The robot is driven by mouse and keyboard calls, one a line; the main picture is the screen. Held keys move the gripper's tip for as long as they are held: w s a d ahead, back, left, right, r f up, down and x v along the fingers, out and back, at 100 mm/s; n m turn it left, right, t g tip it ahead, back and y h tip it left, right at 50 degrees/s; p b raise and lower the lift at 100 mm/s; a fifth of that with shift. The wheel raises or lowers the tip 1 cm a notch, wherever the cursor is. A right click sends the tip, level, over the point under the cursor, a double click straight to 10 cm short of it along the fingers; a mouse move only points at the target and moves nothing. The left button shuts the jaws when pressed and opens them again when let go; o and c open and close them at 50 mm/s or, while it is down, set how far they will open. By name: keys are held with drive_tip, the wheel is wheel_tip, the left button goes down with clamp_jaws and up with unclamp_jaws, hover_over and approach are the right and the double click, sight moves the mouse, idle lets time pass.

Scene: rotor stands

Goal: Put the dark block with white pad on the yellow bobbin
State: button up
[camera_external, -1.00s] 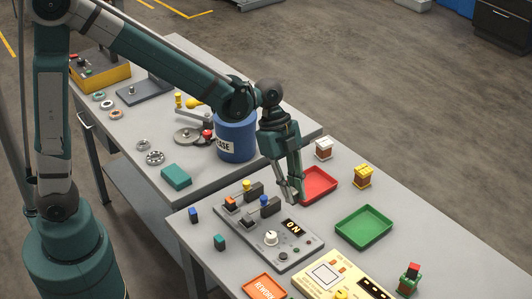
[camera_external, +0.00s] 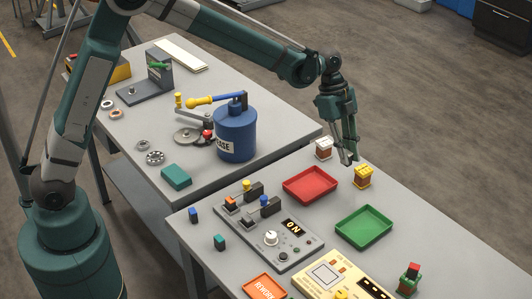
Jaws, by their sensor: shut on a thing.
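The yellow bobbin (camera_external: 363,176) stands upright on the near bench, behind the green tray, with a brown winding between its yellow ends. My gripper (camera_external: 347,158) is just left of and above the yellow bobbin, pointing down, between it and a white bobbin. It is shut on a small dark and pale piece at its fingertips. That piece is mostly hidden by the fingers; I take it to be the dark block with white pad, though its pad cannot be made out clearly. It appears apart from the yellow bobbin.
The white bobbin (camera_external: 323,148) stands close to the left of my gripper. A red tray (camera_external: 311,185) and a green tray (camera_external: 364,225) lie in front, both empty. A switch panel (camera_external: 268,236) is further left. A blue can (camera_external: 236,135) stands on the far bench.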

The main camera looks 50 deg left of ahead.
drive_tip(key=p, duration=0.3)
hover_over(361, 170)
drive_tip(key=s+a, duration=0.1)
drive_tip(key=shift+w+a+f, duration=0.3)
drive_tip(key=shift+w+f, duration=0.25)
drive_tip(key=shift+f, duration=0.05)
drive_tip(key=shift+f, duration=0.1)
drive_tip(key=shift+f, duration=3)
drive_tip(key=shift+f, duration=1.9)
drive_tip(key=shift+f, duration=0.15)
drive_tip(key=o, duration=0.9)
